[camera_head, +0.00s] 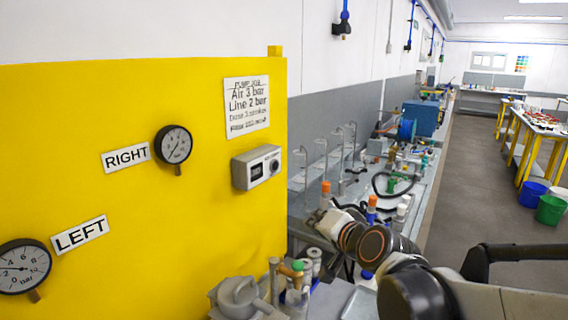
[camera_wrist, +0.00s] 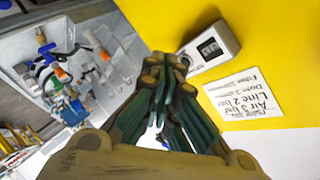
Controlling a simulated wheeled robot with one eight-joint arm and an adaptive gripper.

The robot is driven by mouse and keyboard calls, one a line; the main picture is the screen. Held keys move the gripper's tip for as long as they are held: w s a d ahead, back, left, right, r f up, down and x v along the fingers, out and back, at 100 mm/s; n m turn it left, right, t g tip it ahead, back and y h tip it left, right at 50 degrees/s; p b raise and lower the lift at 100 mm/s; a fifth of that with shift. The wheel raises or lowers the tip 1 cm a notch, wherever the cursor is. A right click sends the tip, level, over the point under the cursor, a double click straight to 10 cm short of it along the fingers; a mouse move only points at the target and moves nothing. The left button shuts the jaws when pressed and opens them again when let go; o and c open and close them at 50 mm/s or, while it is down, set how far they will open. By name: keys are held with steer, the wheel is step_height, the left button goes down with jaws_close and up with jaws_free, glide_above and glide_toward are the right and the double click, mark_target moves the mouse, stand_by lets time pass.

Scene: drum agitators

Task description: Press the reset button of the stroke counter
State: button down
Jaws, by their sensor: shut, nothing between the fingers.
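The stroke counter (camera_head: 240,174) is a small grey box fixed to the yellow panel, with a dark display window on its front face. A small dark round button (camera_head: 275,166) sits to the right of that window. In the wrist view the counter (camera_wrist: 226,40) is just beyond and to the right of my fingertips, which show in front of its near end. The button cannot be made out clearly there. My gripper (camera_wrist: 165,65) is shut and empty. I cannot tell whether the tips touch the counter. In the head view my arm reaches in from the lower right, below and right of the counter.
The yellow panel (camera_head: 120,220) also carries a printed sign (camera_head: 247,106), two gauges (camera_head: 173,145) (camera_head: 22,268) and RIGHT and LEFT labels. A bench with glassware and bottles (camera_head: 371,207) runs behind my arm. A grey lidded vessel (camera_head: 240,297) stands below the counter.

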steer(key=w+a+r+m+t+h+p, duration=0.1)
steer(key=w+m+t+p, duration=0.3)
steer(key=w+m, duration=0.6)
steer(key=shift+w+a+r+t+h, duration=0.3)
steer(key=shift+w+a, duration=0.3)
steer(key=shift+w, duration=1.05)
